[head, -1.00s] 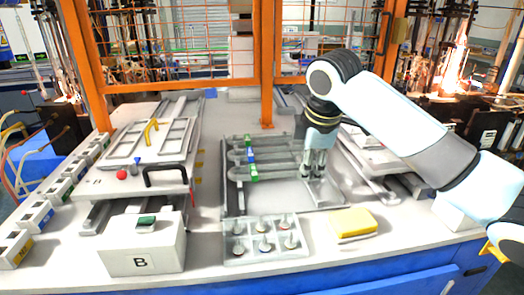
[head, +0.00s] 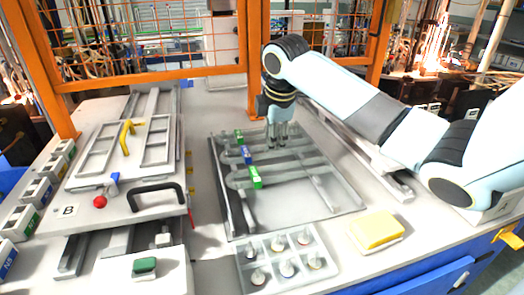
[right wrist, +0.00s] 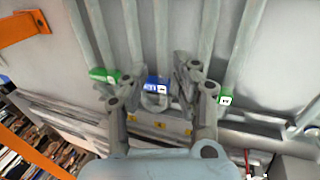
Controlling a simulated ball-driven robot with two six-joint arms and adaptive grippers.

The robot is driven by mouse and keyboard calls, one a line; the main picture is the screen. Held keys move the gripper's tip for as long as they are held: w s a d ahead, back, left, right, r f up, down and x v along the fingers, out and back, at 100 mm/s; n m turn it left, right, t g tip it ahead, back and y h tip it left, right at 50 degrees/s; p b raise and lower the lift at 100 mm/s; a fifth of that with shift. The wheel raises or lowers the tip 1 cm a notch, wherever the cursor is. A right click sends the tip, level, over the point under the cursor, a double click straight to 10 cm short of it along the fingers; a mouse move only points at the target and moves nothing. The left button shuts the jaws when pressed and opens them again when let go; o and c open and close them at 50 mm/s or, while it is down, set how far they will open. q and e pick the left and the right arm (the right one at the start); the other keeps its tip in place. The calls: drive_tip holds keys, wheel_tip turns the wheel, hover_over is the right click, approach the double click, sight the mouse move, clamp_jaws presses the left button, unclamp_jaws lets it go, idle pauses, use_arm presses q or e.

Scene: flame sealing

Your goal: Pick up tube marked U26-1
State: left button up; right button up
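Three grey tubes lie side by side in the grey tray (head: 345,200), one with a far green tag (head: 239,136), one with a blue tag (head: 247,155) and one with a near green tag (head: 256,178). The tag writing is too small to read, so I cannot tell which is U26-1. My right gripper (head: 277,146) points down over the far part of the tubes, right of the tags. In the right wrist view its fingers (right wrist: 155,76) are spread, with the blue tag (right wrist: 157,84) showing between them and green tags (right wrist: 104,75) to either side. My left gripper is out of view.
A rack of small pegs (head: 242,270) and a yellow block (head: 376,229) stand at the front. A fixture with a black handle (head: 155,197) and red knob (head: 100,202) stands left. Orange posts (head: 258,60) rise behind the tray.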

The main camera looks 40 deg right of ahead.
sight(271, 153)
drive_tip(key=x, duration=0.4)
drive_tip(key=shift+s+f+p, duration=0.1)
drive_tip(key=shift+f+p, duration=0.25)
drive_tip(key=shift+p, duration=0.05)
drive_tip(key=shift+d+f, duration=0.1)
drive_tip(key=shift+f, duration=0.05)
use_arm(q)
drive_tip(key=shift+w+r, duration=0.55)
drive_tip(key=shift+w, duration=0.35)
use_arm(e)
clamp_jaws()
